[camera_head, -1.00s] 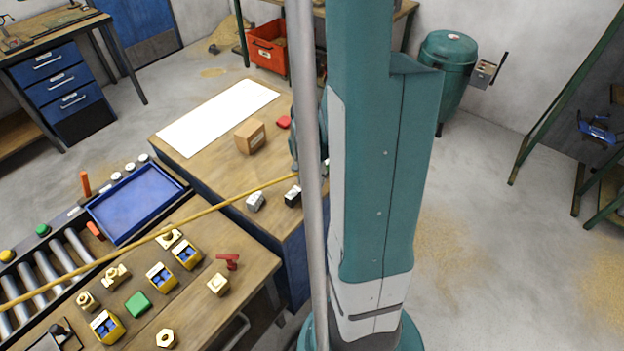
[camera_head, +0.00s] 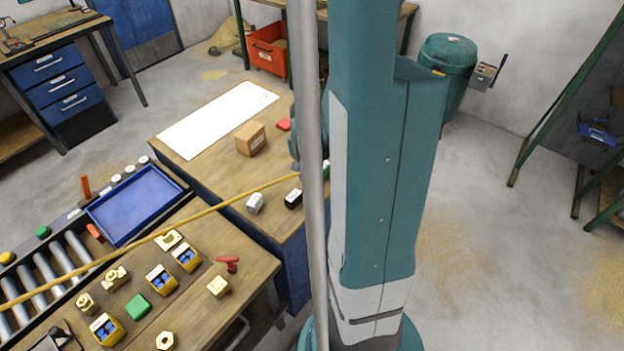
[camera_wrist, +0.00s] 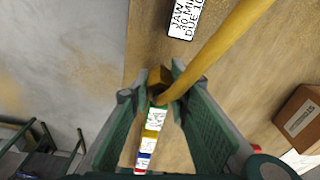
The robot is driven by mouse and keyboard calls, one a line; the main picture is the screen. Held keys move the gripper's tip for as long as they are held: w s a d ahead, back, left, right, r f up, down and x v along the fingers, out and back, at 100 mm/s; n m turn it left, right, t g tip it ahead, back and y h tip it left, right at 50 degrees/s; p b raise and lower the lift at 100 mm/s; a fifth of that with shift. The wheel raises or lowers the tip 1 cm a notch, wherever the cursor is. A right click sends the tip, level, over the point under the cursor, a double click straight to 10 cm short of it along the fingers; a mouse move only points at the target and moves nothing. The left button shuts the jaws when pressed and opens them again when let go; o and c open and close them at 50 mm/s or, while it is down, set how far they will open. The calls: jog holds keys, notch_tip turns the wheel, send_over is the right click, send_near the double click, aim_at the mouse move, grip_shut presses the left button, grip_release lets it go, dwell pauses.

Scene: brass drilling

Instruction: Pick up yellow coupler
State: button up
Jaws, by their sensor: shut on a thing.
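In the wrist view, the two fingers of my gripper (camera_wrist: 167,90) close around a small yellow-brown piece, which I take to be the yellow coupler (camera_wrist: 160,76). It is mostly hidden between the fingertips. A long yellow rod or hose (camera_wrist: 222,45) runs from the upper right down to the fingertips; whether it joins the coupler is unclear. In the head view the yellow line (camera_head: 160,235) crosses the benches and passes behind my arm. My gripper's fingertips are hidden there.
A colour-banded strip (camera_wrist: 150,140) shows between the fingers. A blue tray (camera_head: 135,205) and several brass parts lie left.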

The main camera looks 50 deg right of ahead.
aim_at(312, 174)
jog(key=shift+r+p, duration=0.55)
jog(key=shift+r, duration=4)
jog(key=shift+w, duration=0.1)
